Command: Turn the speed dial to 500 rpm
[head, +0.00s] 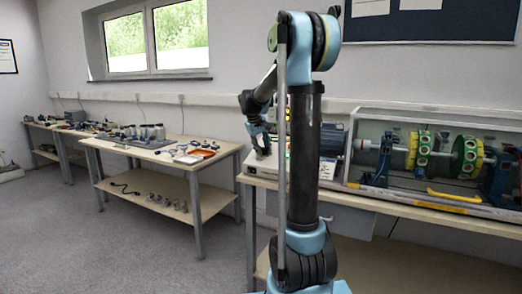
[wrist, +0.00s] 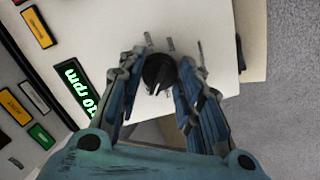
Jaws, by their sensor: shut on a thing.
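The speed dial (wrist: 158,72) is a round black knob with a pointer ridge, on a white panel (wrist: 205,25) in the wrist view. My gripper (wrist: 160,66) has its two blue fingers on either side of the dial and is shut on it. In the head view my gripper (head: 261,143) is at the control box, and the dial is hidden there.
Orange, green and white labelled panels (wrist: 36,27) lie left of the dial. In the head view, a shaft rig with green and yellow discs (head: 418,150) stands in a clear enclosure to the right. A second bench (head: 150,152) with small parts stands left across open floor.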

